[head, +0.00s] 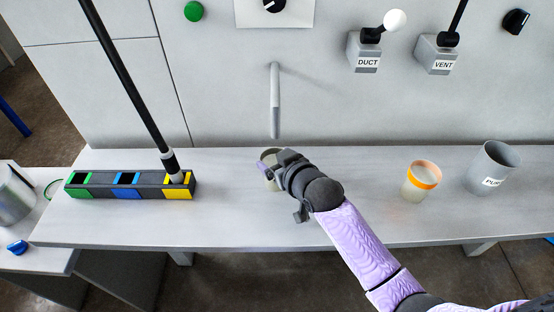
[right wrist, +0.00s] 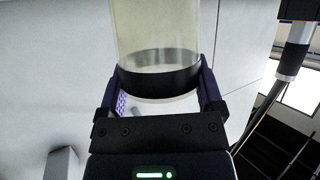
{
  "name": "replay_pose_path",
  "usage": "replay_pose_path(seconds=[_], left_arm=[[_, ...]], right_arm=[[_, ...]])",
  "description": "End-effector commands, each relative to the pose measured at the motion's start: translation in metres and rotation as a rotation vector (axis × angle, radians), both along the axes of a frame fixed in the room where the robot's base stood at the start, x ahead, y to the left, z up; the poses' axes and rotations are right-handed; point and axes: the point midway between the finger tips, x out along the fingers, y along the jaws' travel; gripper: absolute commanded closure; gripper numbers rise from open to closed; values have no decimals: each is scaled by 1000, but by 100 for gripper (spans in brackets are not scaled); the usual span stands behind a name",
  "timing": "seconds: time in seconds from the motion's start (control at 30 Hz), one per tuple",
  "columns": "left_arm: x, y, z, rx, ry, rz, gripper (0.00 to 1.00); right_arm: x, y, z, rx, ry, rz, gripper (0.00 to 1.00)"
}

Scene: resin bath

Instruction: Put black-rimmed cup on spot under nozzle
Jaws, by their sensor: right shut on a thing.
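The black-rimmed cup (right wrist: 155,30) is clear with a wide black band, and fills the upper middle of the right wrist view. My right gripper (right wrist: 158,84) is shut on it, with a finger on each side near the black band. In the head view the cup (head: 268,157) shows only in part beyond my right gripper (head: 271,168), whose wrist hides the rest. The grey nozzle (head: 275,100) hangs from the wall just above and behind the cup in the picture. The spot under it cannot be made out. I cannot tell whether the cup touches the bench. My left gripper is out of view.
An orange-rimmed cup (head: 415,187) and a grey pot (head: 490,168) stand on the bench (head: 350,168) at right. A dark holder (head: 146,185) with green, blue and yellow slots is at left; a black rod (head: 125,75) stands in its yellow slot. DUCT (head: 366,52) and VENT (head: 435,55) levers are above.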

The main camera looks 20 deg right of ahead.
Motion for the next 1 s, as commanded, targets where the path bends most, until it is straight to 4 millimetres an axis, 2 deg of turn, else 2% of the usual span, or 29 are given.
replay_pose_path(seconds=[0.03, 0.07, 0.1, 0.37, 0.47, 0.8, 1.0], left_arm=[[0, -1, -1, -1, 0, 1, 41], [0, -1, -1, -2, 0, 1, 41], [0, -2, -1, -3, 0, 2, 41], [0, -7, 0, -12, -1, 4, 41], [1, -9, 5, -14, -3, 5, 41], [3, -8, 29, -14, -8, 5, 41], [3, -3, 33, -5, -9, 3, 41]], right_arm=[[0, 0, -3, 0, 1, 0, 71], [0, 0, -2, 0, 1, 0, 9], [0, 0, -2, 0, 1, 0, 0], [0, 0, 1, 0, 0, 0, 0], [-9, -3, 6, 0, 0, -1, 0], [-81, -18, 37, 0, 3, 1, 0], [-106, -24, 46, 1, 1, 0, 0]])
